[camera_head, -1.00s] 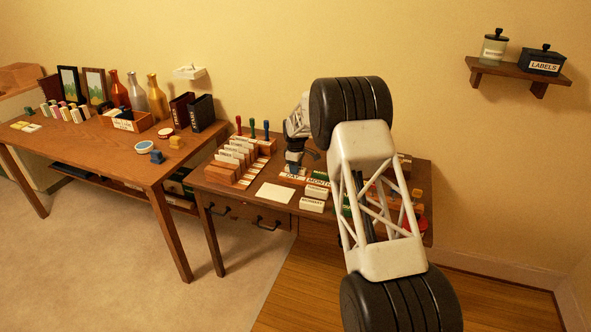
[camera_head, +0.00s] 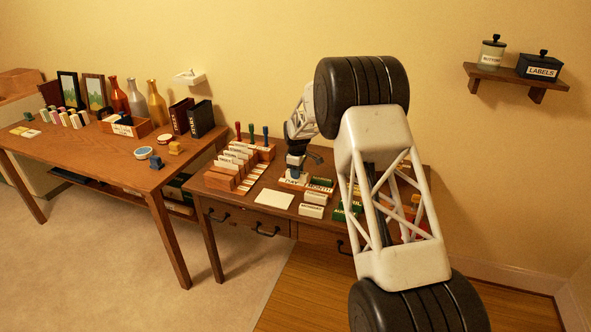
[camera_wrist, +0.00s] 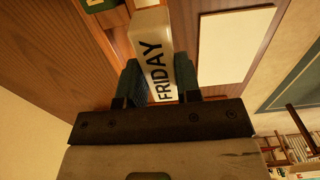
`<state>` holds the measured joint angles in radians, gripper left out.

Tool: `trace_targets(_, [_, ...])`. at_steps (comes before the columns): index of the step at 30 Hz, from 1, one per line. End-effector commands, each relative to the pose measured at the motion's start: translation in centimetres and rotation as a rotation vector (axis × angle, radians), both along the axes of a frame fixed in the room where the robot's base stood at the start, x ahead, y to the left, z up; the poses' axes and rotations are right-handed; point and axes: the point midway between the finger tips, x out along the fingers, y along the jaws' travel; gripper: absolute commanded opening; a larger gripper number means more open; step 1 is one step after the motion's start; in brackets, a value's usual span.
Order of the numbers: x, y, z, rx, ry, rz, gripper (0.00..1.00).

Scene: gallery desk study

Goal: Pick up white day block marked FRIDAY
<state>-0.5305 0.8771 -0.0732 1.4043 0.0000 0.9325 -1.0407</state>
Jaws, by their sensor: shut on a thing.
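The white block marked FRIDAY (camera_wrist: 152,50) is between the two dark fingers of my gripper (camera_wrist: 158,66) in the wrist view, its black lettering facing the camera. The gripper is shut on it, with a finger against each side. In the head view my gripper (camera_head: 296,171) points down over the DAY part of the wooden DAY/MONTH tray (camera_head: 318,190). The block is small and partly hidden there, and I cannot tell whether it is clear of the tray.
A blank white card (camera_head: 274,198) lies left of the tray on the desk. A wooden rack of white blocks (camera_head: 226,172) stands further left, with coloured-handled stamps (camera_head: 252,134) behind. More white blocks (camera_head: 313,211) lie in front of the tray. My large arm links hide the desk's right side.

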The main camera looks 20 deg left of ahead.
Motion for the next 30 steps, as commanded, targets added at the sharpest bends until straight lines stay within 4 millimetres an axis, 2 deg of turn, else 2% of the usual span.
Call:
trace_targets(18, [-7.0,-4.0,0.7,0.000,0.001,0.000,0.07])
trace_targets(30, [-9.3,-5.4,1.0,0.000,0.001,0.000,0.07])
